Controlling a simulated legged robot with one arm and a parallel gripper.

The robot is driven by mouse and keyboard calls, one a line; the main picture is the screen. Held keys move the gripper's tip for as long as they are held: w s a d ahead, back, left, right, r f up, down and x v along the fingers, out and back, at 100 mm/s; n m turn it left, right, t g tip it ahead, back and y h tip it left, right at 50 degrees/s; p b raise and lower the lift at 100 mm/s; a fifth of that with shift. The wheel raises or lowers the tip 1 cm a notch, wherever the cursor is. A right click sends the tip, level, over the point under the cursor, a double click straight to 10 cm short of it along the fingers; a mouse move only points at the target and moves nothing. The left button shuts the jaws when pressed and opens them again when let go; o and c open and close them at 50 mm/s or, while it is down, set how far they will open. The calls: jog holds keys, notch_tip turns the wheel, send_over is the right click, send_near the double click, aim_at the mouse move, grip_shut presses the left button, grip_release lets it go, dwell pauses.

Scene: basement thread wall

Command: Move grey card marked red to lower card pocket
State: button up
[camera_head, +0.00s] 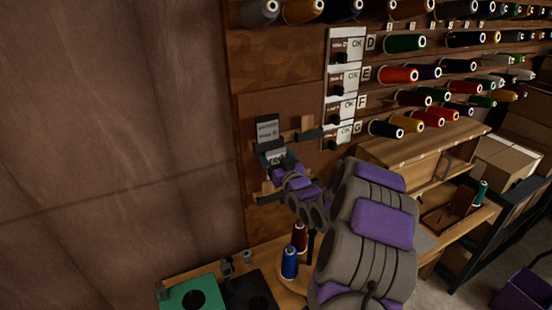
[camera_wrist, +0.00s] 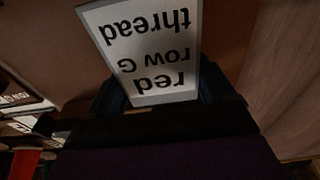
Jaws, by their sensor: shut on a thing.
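My gripper (camera_head: 270,160) is shut on the grey card marked red (camera_head: 275,157), in front of the wooden board at the left end of the thread wall. In the wrist view the card (camera_wrist: 145,45) appears upside down and reads "red row G thread", with its near edge between the dark fingers. Another grey card (camera_head: 267,129) sits just above my gripper in the head view, its text too small to read surely. Wooden holder pieces (camera_head: 268,193) show below my gripper; I cannot tell surely which is the lower card pocket, as my arm covers part of the board.
Thread spools (camera_head: 398,75) fill the pegs to the right, beside a strip of labelled cards (camera_head: 342,90). A blue spool (camera_head: 289,262) and a dark red spool (camera_head: 299,237) stand on the bench below. A wooden cabinet (camera_head: 420,145) is at right. The left wall is bare.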

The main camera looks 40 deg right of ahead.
aim_at(263, 174)
jog(key=a, duration=0.5)
jog(key=d+f+b, duration=0.2)
jog(key=d+f, duration=0.2)
jog(key=f, duration=0.2)
jog(key=a, duration=0.1)
jog(key=a+f, duration=0.1)
jog(key=a, duration=0.1)
jog(key=shift+w+a+f+b, duration=0.15)
jog(key=shift+f+b, duration=0.1)
jog(key=shift+b, duration=0.15)
jog(key=shift+c, duration=0.5)
jog(key=shift+d+f, duration=0.15)
jog(key=shift+d, duration=0.45)
jog(key=shift+d+f, duration=0.15)
jog(key=shift+d, duration=0.4)
jog(key=shift+a+r, duration=0.2)
jog(key=shift+a, duration=0.8)
jog(key=shift+d+f, duration=0.1)
jog(key=shift+d, duration=0.3)
jog(key=shift+a+f, duration=0.1)
